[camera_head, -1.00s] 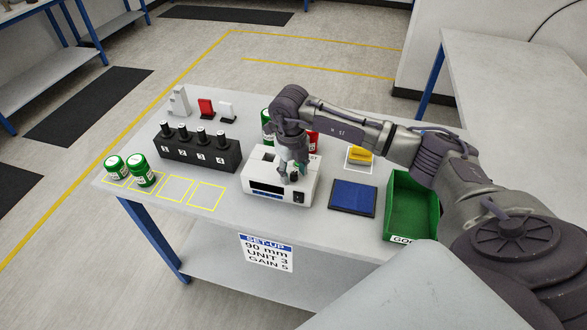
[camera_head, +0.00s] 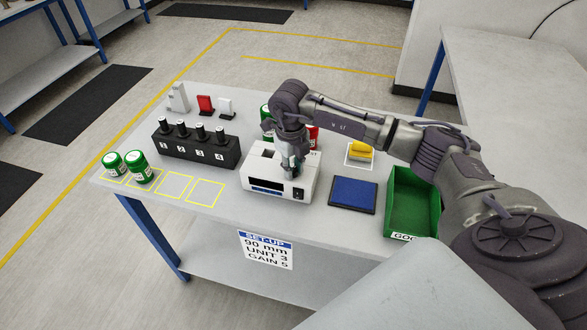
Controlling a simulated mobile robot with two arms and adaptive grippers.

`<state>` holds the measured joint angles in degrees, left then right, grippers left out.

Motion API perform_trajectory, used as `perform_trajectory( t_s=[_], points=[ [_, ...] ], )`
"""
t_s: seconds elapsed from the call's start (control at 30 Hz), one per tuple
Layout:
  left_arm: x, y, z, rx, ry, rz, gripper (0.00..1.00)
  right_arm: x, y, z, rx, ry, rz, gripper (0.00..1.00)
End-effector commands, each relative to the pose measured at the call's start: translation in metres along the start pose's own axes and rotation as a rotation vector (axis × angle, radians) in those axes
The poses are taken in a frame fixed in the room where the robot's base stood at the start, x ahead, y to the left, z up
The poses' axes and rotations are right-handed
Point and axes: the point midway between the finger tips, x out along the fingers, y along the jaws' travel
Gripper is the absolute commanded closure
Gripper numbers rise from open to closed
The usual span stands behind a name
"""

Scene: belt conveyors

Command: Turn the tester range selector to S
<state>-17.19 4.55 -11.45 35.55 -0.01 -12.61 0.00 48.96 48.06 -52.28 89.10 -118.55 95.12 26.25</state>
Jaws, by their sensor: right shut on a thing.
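The tester is a white box (camera_head: 262,173) with a dark display on its front and a black switch at its front right, standing on the grey table. My right gripper (camera_head: 291,172) points down onto the right part of the tester's top and is shut on the range selector, which its fingers and wrist hide. The selector's letters and its present setting cannot be read. My left gripper is not in view.
A black block (camera_head: 196,150) with several numbered posts stands left of the tester. Green jars (camera_head: 138,170) stand at the left edge. A blue pad (camera_head: 353,195) and a green bin (camera_head: 413,205) lie to the right. A set-up sign (camera_head: 266,250) hangs in front.

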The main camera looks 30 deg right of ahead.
Motion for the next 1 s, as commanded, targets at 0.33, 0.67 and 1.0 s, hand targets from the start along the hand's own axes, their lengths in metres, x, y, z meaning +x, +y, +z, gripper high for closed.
perform_trajectory(
  t_s=[0.33, 0.67, 1.0],
  points=[
    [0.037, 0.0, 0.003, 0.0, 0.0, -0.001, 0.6, 0.004, -0.001, 0.001, -0.286, -0.017, -0.002, 1.0],
    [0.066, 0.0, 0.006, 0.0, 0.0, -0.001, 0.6, 0.003, -0.001, 0.0, -0.595, -0.031, -0.003, 1.0],
    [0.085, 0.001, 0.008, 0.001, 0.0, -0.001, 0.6, 0.002, 0.0, 0.0, -0.84, -0.042, -0.001, 1.0]
  ],
)
